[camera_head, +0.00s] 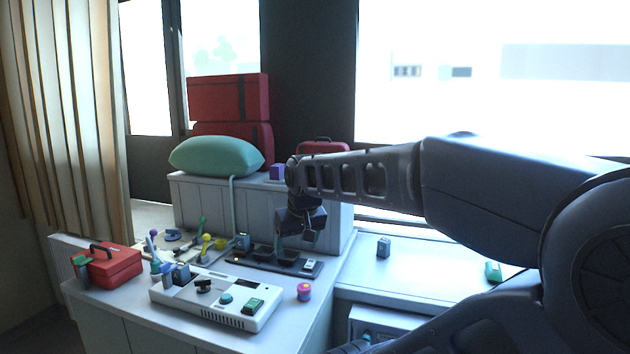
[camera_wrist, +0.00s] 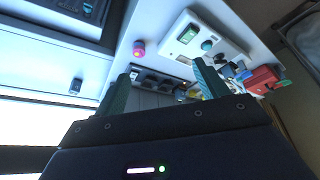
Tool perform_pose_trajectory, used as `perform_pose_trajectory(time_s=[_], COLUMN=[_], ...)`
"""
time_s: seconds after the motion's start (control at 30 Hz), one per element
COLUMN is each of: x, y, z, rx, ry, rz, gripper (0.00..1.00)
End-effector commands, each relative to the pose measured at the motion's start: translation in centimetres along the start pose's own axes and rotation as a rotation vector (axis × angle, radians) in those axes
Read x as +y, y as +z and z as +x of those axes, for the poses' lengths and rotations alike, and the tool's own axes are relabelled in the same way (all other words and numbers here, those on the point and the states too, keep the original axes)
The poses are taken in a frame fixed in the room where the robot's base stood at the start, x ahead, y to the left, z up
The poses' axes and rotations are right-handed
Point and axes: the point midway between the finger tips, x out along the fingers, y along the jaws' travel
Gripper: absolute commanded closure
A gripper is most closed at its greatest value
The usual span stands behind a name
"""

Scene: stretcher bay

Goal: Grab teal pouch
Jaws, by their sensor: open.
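A plump teal, pillow-shaped pouch (camera_head: 217,155) lies on the raised cabinet (camera_head: 262,205) at the back left; a pale strap or tube hangs below it. A small teal-green item (camera_head: 493,271) lies on the right counter. I cannot tell for certain which one is the teal pouch. My gripper (camera_head: 300,236) is in front of the raised cabinet, to the right of the pillow-shaped pouch and lower. In the wrist view its two fingers (camera_wrist: 165,68) are apart, with nothing seen held between them.
Red cases (camera_head: 228,98) stand behind the pillow-shaped pouch. A white device (camera_head: 216,298), a red toolbox (camera_head: 110,263), a pink jar (camera_head: 304,291) and a dark strip (camera_head: 274,259) crowd the left counter. A small dark box (camera_head: 384,247) stands on the right counter, which is mostly clear.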

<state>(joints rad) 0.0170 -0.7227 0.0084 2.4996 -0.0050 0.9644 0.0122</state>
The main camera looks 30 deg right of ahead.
Motion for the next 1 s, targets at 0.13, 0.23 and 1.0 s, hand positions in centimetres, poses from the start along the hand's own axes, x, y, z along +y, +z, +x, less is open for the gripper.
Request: perform_pose_trajectory(time_s=[0.13, 0.23, 1.0], x=[0.8, 1.6, 11.9], y=[-4.6, -8.2, -34.0], z=[-1.3, -2.1, -1.7], rx=[-0.007, -0.010, -0.020], ry=[0.030, 0.054, 0.195], rz=[0.045, 0.080, 0.365], gripper=[0.27, 0.27, 0.27])
